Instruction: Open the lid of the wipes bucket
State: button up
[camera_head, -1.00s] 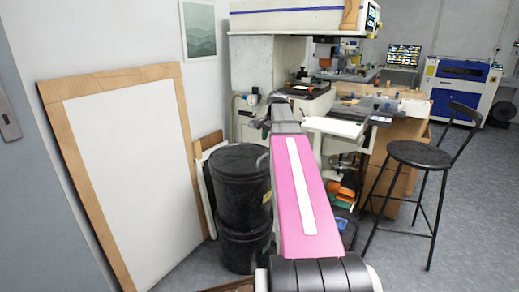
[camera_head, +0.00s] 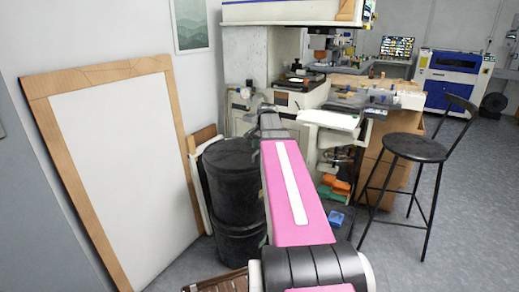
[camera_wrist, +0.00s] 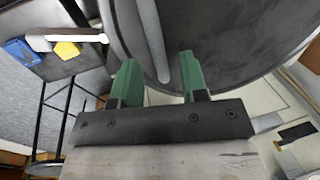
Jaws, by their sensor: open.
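Two black buckets stand stacked on the floor in the head view, and the upper one is the likely wipes bucket (camera_head: 236,190). Its round dark lid (camera_head: 229,153) is on top and looks shut. My pink arm link covers the right side of the buckets. In the wrist view a large dark round surface, seemingly the lid (camera_wrist: 240,40), fills the top, with a pale curved strip across it. My gripper (camera_wrist: 159,65) has two green fingers, apart and empty, pointing at its near edge. I cannot tell whether they touch it. My fingers are hidden in the head view.
A wood-framed white board (camera_head: 120,160) leans on the left wall. A brown crate (camera_head: 218,281) is on the floor in front. The pad printer (camera_head: 255,80) stands behind the buckets, and a black stool (camera_head: 416,148) is at right. Open floor lies further right.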

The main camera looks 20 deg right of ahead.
jog(key=shift+w+f, duration=0.1)
jog(key=shift+f, duration=0.5)
grip_shut()
jog(key=shift+r, duration=0.1)
